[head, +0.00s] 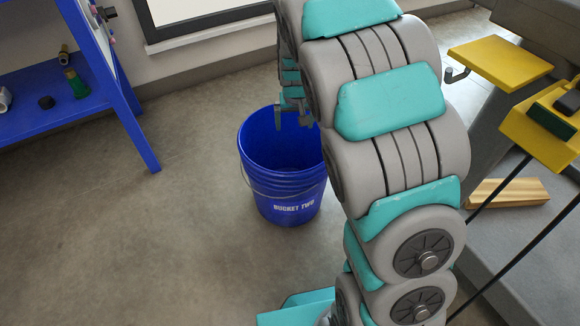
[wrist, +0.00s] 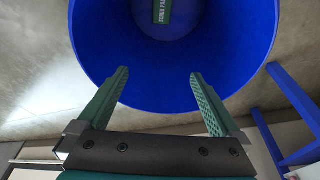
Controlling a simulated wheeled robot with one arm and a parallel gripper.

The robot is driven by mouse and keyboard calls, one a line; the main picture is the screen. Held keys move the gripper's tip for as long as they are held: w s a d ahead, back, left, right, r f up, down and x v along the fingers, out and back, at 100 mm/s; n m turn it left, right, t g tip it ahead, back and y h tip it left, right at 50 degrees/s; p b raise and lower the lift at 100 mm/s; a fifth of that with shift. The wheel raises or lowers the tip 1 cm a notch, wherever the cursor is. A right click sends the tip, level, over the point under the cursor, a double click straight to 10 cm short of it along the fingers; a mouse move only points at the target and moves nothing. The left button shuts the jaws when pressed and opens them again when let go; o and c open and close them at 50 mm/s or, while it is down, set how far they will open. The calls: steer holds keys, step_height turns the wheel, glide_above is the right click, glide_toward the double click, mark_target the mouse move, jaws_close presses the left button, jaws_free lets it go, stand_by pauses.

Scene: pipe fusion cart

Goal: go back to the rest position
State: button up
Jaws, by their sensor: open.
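My gripper (wrist: 158,92) is open and empty, with its two green ridged fingers spread apart in the wrist view. In the head view my gripper (head: 291,116) hangs over the mouth of a blue bucket (head: 290,208) marked "BUCKET TWO", partly hidden by my arm. The bucket also fills the upper wrist view (wrist: 100,45). A green labelled item (wrist: 162,11) lies at the bottom of the bucket, cut off by the picture's top edge and apart from the fingers.
A blue shelf (head: 60,112) at the left holds a green bottle-like item (head: 77,85) and several small parts. At the right stands a grey cart with yellow parts (head: 500,62) and a wooden block (head: 508,193). The floor left of the bucket is clear.

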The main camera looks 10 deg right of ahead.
steer(key=v, duration=0.4)
